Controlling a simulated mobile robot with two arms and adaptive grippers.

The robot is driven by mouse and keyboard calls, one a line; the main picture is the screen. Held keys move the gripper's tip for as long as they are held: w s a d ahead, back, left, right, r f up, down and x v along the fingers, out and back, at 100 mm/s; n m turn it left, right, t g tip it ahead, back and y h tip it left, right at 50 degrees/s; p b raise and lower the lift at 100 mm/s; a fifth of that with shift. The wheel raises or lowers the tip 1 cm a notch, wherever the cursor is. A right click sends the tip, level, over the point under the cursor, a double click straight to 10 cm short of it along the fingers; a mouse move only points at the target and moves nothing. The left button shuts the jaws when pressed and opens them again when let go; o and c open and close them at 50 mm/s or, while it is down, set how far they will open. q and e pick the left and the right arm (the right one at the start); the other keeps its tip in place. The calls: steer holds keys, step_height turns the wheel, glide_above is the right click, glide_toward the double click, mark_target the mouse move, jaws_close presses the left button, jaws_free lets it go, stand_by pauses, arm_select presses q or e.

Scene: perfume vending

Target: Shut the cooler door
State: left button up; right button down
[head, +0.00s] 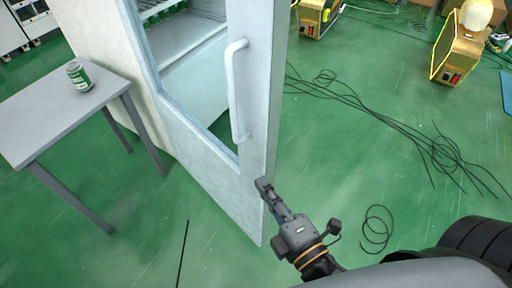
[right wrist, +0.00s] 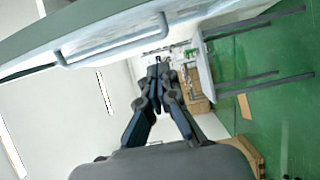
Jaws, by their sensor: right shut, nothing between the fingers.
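The white cooler (head: 105,45) stands at the upper left with its door (head: 205,135) swung open toward me. The door has a glass window and a long white handle (head: 236,90). In the right wrist view the door (right wrist: 40,50) spans the upper left, with its handle (right wrist: 115,42) above my fingers. My right gripper (head: 263,187) is shut and empty, beside the lower part of the door's free edge. I cannot tell whether it touches the door. Its closed fingers also show in the right wrist view (right wrist: 158,66). My left gripper is out of view.
A grey table (head: 60,105) with a green can (head: 78,76) stands left of the cooler. Black cables (head: 375,120) lie on the green floor to the right. Yellow machines (head: 458,50) stand at the upper right. The floor in front of the door is mostly clear.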

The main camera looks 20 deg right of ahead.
mark_target(258, 147)
steer(key=w+p, duration=0.2)
steer(key=w, duration=0.1)
steer(key=w+d+p, duration=0.1)
steer(key=w+p, duration=0.1)
steer(key=w, duration=0.2)
steer(key=w+d+p, duration=0.1)
steer(key=w+p, duration=0.1)
steer(key=w, duration=0.2)
steer(key=shift+d+p, duration=0.1)
steer(key=shift+p, duration=0.3)
